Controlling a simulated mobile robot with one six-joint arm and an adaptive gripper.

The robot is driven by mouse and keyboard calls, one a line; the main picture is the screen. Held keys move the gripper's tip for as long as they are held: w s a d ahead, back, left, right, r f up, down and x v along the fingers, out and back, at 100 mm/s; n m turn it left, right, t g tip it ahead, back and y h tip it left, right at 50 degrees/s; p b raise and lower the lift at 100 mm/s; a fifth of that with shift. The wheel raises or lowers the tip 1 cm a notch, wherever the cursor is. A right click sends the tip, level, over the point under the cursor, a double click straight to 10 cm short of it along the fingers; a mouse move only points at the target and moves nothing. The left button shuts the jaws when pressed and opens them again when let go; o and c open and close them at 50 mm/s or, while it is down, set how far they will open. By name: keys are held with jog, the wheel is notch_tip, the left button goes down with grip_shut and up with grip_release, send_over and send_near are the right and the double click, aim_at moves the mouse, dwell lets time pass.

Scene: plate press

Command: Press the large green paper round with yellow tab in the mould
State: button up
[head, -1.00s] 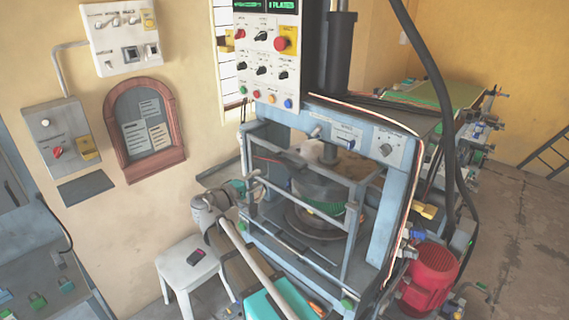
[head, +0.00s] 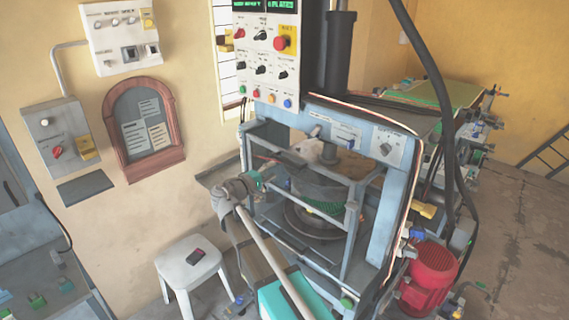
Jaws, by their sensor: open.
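The green paper round (head: 325,207) shows as a strip of green low inside the press, above the round metal mould (head: 312,225). My gripper's fingers cannot be seen.
The control panel (head: 267,50) hangs above the press, with a large red button (head: 282,43) on a yellow plate. A white stool (head: 190,265) with a dark phone stands left. A red motor (head: 428,277) sits at the right. Open floor lies further right.

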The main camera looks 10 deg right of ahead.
aim_at(285, 163)
jog(key=x, duration=0.7)
jog(key=shift+w+d, duration=0.15)
grip_shut()
